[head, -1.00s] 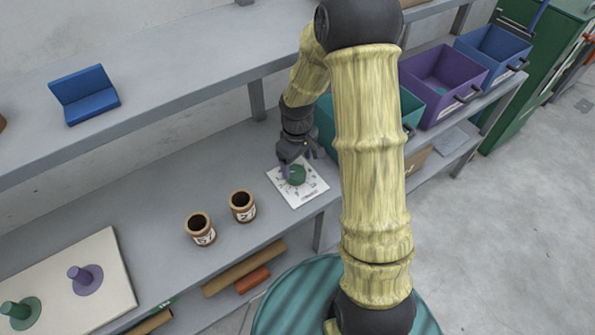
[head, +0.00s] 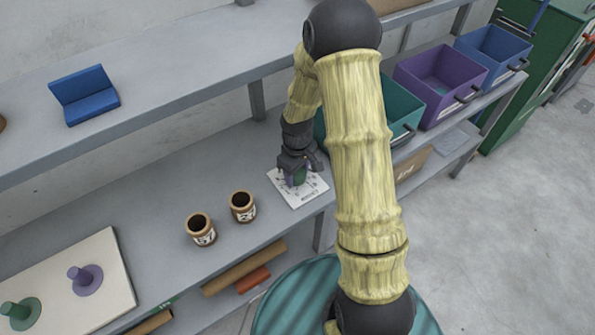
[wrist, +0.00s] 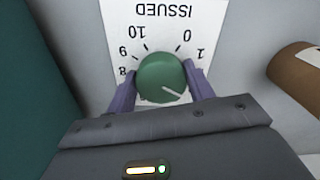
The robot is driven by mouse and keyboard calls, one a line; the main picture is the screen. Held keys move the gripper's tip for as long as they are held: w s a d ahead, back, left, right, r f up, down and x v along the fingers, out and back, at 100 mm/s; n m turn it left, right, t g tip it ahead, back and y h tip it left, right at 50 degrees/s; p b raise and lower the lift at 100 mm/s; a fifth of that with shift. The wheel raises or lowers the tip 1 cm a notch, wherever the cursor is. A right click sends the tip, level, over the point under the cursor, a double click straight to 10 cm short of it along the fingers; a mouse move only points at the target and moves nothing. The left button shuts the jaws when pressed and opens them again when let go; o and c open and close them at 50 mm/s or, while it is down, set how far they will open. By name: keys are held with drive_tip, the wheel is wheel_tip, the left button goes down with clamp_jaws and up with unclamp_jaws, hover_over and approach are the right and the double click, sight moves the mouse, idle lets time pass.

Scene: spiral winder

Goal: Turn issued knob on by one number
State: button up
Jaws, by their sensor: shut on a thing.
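The issued knob is a round green knob on a white dial plate lettered ISSUED. In the wrist view the knob (wrist: 160,76) sits between the two purple fingers of my gripper (wrist: 161,88), which is shut on its sides. A pale pointer line on the knob aims to the lower right in that view. The numbers 0, 1, 8, 9 and 10 show on the plate (wrist: 130,15); the rest are hidden by my gripper. In the head view my gripper (head: 298,180) stands over the plate (head: 312,190) and mostly covers the knob.
Two brown labelled pots (head: 201,229) stand left of the plate on the grey shelf (head: 150,200). A teal bin (head: 402,105) and a purple bin (head: 440,80) stand to the right. A board with purple and green pegs (head: 85,275) lies at lower left.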

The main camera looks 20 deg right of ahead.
drive_tip(key=shift+m, duration=0.4)
drive_tip(key=shift+a+m, duration=0.15)
drive_tip(key=shift+m, duration=2.45)
drive_tip(key=o, duration=1)
drive_tip(key=shift+r, duration=0.1)
wheel_tip(320, 180, up, 6)
drive_tip(key=shift+r, duration=0.7)
